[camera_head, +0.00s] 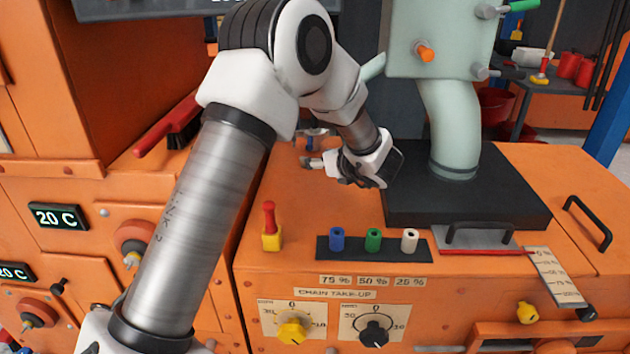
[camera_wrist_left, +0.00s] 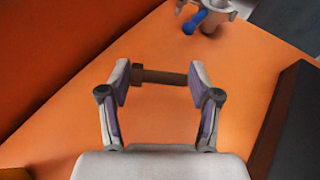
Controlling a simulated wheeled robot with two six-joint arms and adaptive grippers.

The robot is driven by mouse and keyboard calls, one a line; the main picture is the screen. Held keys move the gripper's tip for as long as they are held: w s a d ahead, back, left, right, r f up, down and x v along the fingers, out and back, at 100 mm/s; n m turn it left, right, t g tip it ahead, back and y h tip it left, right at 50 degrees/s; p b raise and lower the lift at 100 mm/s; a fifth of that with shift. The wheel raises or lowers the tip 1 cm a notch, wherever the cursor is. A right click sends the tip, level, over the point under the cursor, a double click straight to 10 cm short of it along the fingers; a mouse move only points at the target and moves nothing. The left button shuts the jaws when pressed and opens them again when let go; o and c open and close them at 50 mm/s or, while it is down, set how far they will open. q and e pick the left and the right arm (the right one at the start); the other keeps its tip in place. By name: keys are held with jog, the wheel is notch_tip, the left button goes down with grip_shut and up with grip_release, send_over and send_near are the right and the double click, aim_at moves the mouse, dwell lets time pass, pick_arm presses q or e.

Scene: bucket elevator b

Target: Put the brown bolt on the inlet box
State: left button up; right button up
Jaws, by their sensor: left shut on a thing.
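My left gripper (camera_head: 312,163) is low over the orange machine top, to the left of the black base plate. In the left wrist view, its two fingers (camera_wrist_left: 158,82) are closed on the brown bolt (camera_wrist_left: 158,77), which lies crosswise between the tips with its wider head at the left finger. In the head view the bolt cannot be made out. A pale green box (camera_head: 445,42), which looks like the inlet box, stands on a curved duct at the upper right. An orange bolt (camera_head: 425,51) and grey fittings (camera_head: 480,71) sit on it. My right gripper is not in view.
A blue-and-white fitting (camera_head: 315,135) lies behind the gripper; it also shows in the left wrist view (camera_wrist_left: 205,18). The black base plate (camera_head: 490,205) is close on the right. A strip with blue, green and white pegs (camera_head: 373,240) and a red-yellow lever (camera_head: 270,228) stand in front.

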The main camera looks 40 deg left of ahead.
aim_at(319, 190)
pick_arm(q)
notch_tip(319, 190, down, 6)
jog(key=shift+a+f+b, duration=0.1)
jog(key=shift+f+b, duration=0.05)
jog(key=shift+b, duration=0.9)
jog(key=o, duration=1.2)
jog(key=shift+o, duration=0.2)
